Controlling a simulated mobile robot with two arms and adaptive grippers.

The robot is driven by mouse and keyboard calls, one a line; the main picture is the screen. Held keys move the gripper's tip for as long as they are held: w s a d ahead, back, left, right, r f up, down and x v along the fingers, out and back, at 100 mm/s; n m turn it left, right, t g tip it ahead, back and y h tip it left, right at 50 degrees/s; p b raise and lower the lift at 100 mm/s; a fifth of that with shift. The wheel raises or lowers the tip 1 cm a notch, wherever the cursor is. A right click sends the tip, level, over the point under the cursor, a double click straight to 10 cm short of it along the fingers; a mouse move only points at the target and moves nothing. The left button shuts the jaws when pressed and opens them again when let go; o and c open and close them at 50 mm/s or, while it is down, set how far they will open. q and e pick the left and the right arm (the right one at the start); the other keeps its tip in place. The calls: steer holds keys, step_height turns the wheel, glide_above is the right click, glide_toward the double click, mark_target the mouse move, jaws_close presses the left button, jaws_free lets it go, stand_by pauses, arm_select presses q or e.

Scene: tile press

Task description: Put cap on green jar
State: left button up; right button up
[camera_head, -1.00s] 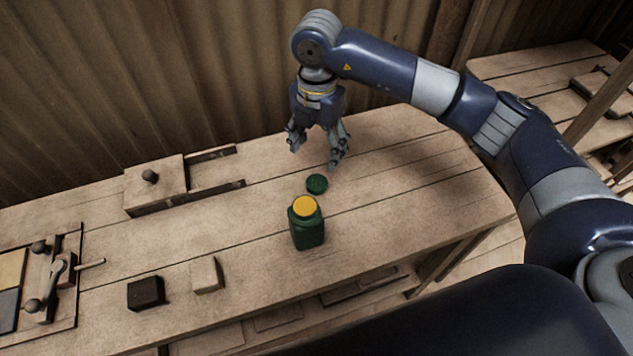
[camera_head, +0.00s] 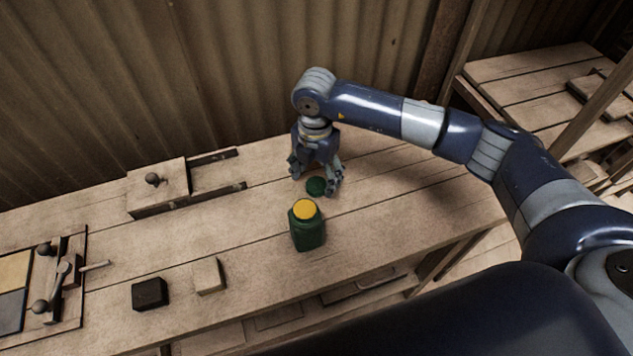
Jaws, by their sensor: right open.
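The green jar (camera_head: 307,232) stands upright on the wooden table, with a yellow top surface and no cap on it. The green cap (camera_head: 316,186) lies on the table just behind the jar. My right gripper (camera_head: 315,184) points down with its fingers open on either side of the cap, close to the table. I cannot tell whether the fingers touch the cap. My left gripper is not in view.
A wooden box with a knobbed sliding lid (camera_head: 158,188) sits at the back left. A black block (camera_head: 150,294) and a pale wooden block (camera_head: 208,276) lie front left. A press-like fixture (camera_head: 62,285) is at the far left. The table's right part is clear.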

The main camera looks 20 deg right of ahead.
mark_target(315, 187)
steer(key=shift+f, duration=1.35)
steer(key=shift+c, duration=0.3)
steer(key=c, duration=0.7)
